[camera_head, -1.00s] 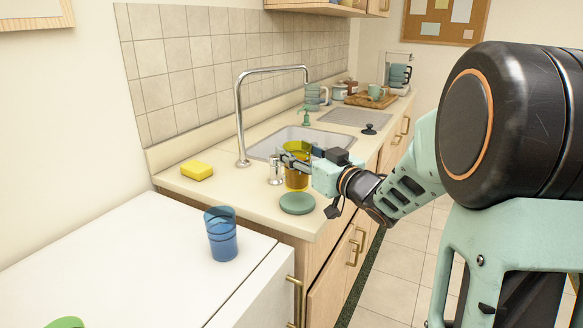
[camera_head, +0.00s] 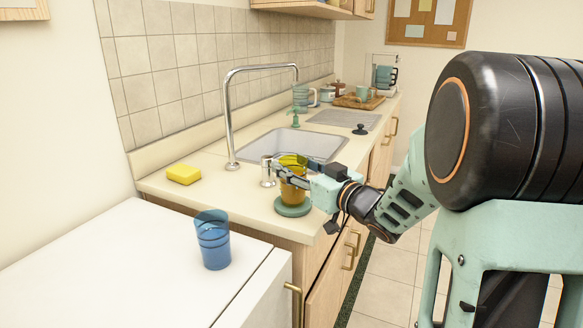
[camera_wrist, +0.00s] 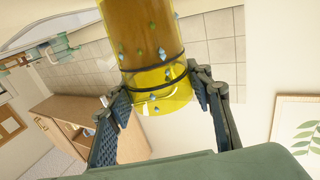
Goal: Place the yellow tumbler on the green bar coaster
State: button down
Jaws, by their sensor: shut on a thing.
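The yellow tumbler (camera_head: 292,191) is see-through amber and looks upright in the head view. My gripper (camera_head: 287,172) is shut on it, one finger on each side. The green bar coaster (camera_head: 292,211) is a round disc on the counter near its front corner. The tumbler's base overlaps the coaster in the head view; I cannot tell whether it touches or hovers just above. In the wrist view the tumbler (camera_wrist: 150,50), with dark bands and small coloured specks, sits between the fingers (camera_wrist: 160,88). The coaster does not show there.
A blue tumbler (camera_head: 213,242) stands on the white surface (camera_head: 120,265) in front.

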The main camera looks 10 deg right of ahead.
jog(key=shift+f, duration=0.1)
jog(key=c, duration=1)
grip_release()
jog(key=shift+r, duration=0.25)
jog(key=p+v, duration=0.1)
jog(key=v, duration=1.1)
jog(key=shift+f+p, duration=0.1)
jog(key=shift+p, duration=0.2)
